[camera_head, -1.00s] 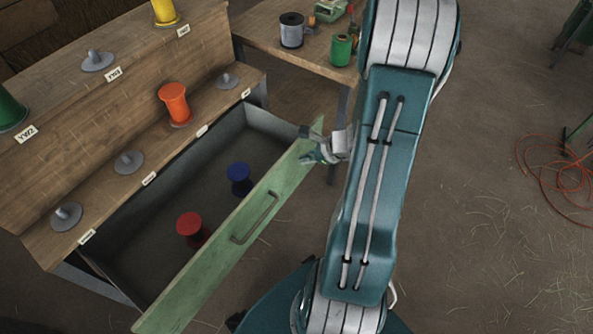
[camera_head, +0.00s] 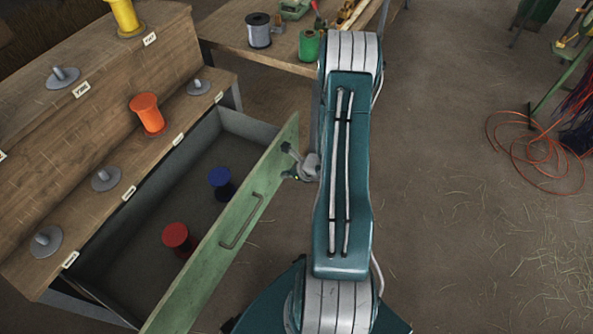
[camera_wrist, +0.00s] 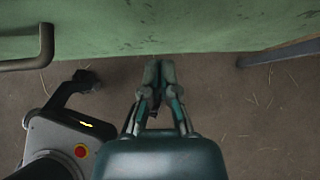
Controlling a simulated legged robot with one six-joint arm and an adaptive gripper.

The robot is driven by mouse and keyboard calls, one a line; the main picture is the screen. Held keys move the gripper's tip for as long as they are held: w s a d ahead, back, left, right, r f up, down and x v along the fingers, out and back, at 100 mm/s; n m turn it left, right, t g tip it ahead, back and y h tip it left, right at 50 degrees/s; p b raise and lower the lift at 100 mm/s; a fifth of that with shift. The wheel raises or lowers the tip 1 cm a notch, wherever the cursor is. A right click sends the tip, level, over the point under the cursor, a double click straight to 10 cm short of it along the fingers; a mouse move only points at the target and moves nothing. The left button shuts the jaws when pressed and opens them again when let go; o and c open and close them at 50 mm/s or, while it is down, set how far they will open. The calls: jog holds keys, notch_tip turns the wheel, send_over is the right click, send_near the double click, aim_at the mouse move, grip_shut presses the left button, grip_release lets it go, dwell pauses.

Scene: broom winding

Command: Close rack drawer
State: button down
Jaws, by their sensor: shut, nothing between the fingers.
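The rack drawer's green front panel (camera_head: 225,232) is pulled out from the wooden rack (camera_head: 115,100), and the drawer stands open. A metal handle (camera_head: 241,221) is on its outer face; it also shows at the left edge in the wrist view (camera_wrist: 30,50). Inside the drawer lie a red spool (camera_head: 177,237) and a blue spool (camera_head: 221,180). My gripper (camera_head: 288,161) is at the outer side of the panel, near its far end. In the wrist view my gripper (camera_wrist: 159,68) is shut and empty, its tips close below the green panel. I cannot tell whether they touch it.
The rack holds an orange spool (camera_head: 147,113), a yellow spool (camera_head: 125,16) and empty pegs. A workbench (camera_head: 275,45) with a grey spool (camera_head: 258,31) and a green spool (camera_head: 309,45) stands behind. An orange cable (camera_head: 530,150) lies on the right. Floor between is clear.

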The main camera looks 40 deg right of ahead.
aim_at(271, 170)
jog(key=shift+w+a+r, duration=0.1)
jog(key=shift+w+a, duration=0.2)
jog(key=shift+w, duration=0.6)
jog(key=shift+w+a+r, duration=0.1)
jog(key=shift+w+a, duration=0.15)
jog(key=shift+w, duration=0.6)
